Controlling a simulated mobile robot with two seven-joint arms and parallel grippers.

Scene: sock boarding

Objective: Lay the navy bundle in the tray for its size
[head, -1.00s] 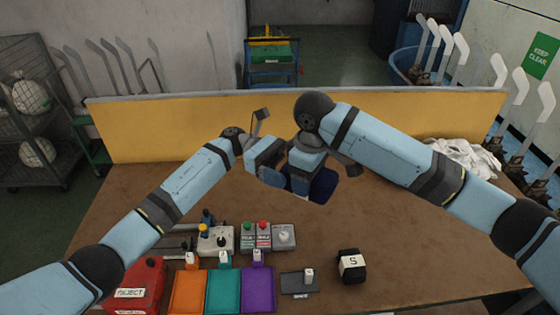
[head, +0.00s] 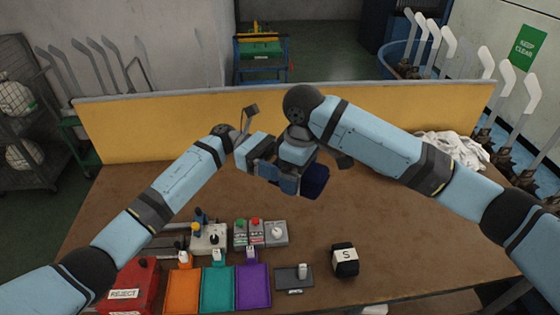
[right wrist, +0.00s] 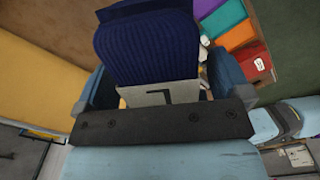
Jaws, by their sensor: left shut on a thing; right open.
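The navy bundle (head: 314,181) is held above the middle of the table, partly hidden by my grippers. In the right wrist view the ribbed navy bundle (right wrist: 146,48) has a pale band with a dark mark like an upside-down L. My left gripper (head: 266,168) is shut on the bundle; its fingertips are hard to make out. My right gripper (head: 293,180) is open, with its blue fingers on both sides of the bundle in the right wrist view (right wrist: 165,90). An orange tray (head: 182,292), a teal tray (head: 217,290) and a purple tray (head: 253,288) stand at the front; their tags are unreadable.
A red REJECT box (head: 132,288) stands left of the trays. A dark bundle tagged S (head: 345,262) sits right of a small grey plate (head: 293,280). Control boxes (head: 262,233) stand behind the trays. White cloth (head: 452,150) lies at the back right. The right middle table is clear.

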